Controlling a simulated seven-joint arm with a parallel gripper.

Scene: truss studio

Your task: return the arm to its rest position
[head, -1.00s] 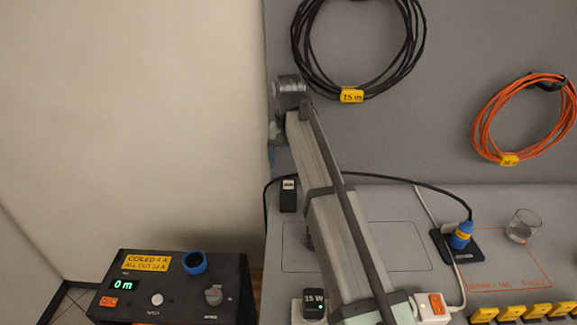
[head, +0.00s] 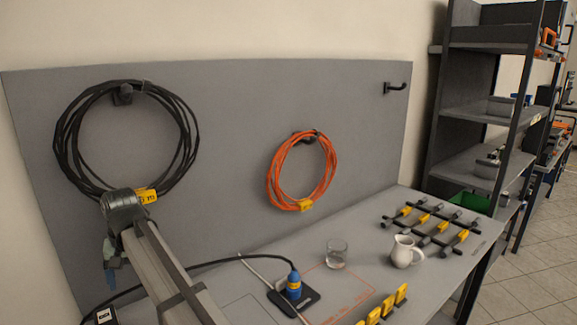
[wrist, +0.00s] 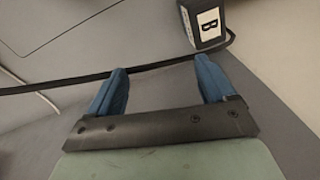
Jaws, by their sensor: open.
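My gripper (wrist: 160,88) shows in the wrist view with two blue fingers spread apart and nothing between them. A black cable runs across behind the fingertips, over the grey worktop. In the head view my arm rises from the bottom left, and my gripper (head: 110,262) hangs below its far end, partly hidden by the arm, in front of the grey back panel (head: 230,130). A small black box (wrist: 204,22) with a white "B" label stands just beyond the right finger; it also shows at the bottom left of the head view (head: 103,316).
A black cable coil (head: 70,130) and an orange coil (head: 272,185) hang on the panel. Shelves (head: 480,115) stand at right.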

